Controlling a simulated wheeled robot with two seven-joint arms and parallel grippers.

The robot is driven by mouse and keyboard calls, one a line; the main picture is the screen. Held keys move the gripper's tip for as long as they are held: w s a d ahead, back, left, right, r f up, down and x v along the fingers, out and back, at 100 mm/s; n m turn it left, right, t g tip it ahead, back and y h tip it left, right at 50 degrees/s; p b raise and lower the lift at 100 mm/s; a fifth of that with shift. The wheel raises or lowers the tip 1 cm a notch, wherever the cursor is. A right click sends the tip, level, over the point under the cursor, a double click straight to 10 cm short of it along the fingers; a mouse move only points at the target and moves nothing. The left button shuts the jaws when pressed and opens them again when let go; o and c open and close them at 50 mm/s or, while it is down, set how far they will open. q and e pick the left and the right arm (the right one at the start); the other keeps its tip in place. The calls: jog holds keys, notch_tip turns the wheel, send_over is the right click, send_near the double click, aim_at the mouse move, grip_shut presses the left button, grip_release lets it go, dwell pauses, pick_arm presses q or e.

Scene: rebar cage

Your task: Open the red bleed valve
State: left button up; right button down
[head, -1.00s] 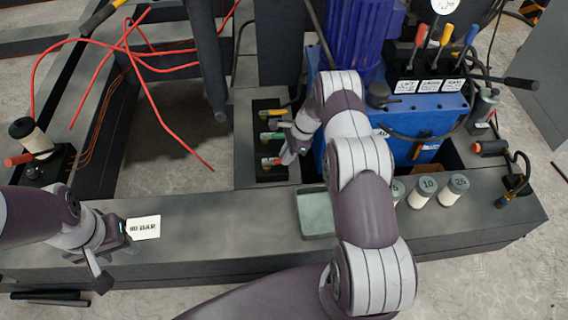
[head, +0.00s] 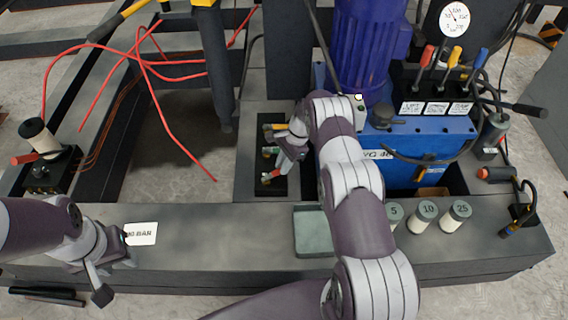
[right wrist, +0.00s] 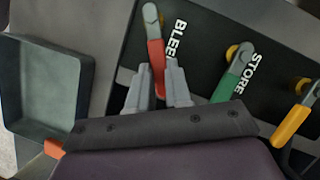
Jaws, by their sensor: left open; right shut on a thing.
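The red bleed valve handle (right wrist: 156,58) sits on a black panel beside the lettering "BLEE…", the rest of it hidden. In the right wrist view my right gripper (right wrist: 157,88) has a finger on each side of the red handle and is shut on it. In the head view the red handle (head: 267,177) is the nearest of three in the panel, and my right gripper (head: 277,173) reaches it from the right. My left gripper (head: 127,250) is open at the left, beside a white tag reading about "80 BAR" (head: 142,234).
A green handle (right wrist: 237,82) marked "STORE" and a yellow handle (right wrist: 291,124) stand beside the red one. A grey tray (head: 312,235) lies in front of the panel. Weights marked 5, 10 and 25 (head: 460,215) stand right. A blue pump unit (head: 430,155) stands behind.

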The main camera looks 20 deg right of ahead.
jog(key=c, duration=1)
grip_release()
jog(key=shift+c, duration=0.2)
jog(key=shift+r, duration=0.15)
notch_tip(320, 180, up, 5)
jog(key=p, duration=0.4)
jog(key=shift+r, duration=0.15)
jog(key=s+d+r+p, duration=0.2)
jog(key=s+d+r, duration=0.3)
jog(key=s, duration=0.4)
jog(key=shift+s+d+r+p, duration=0.2)
jog(key=shift+s+d+p, duration=0.2)
jog(key=shift+d, duration=0.3)
jog(key=shift+c, duration=0.3)
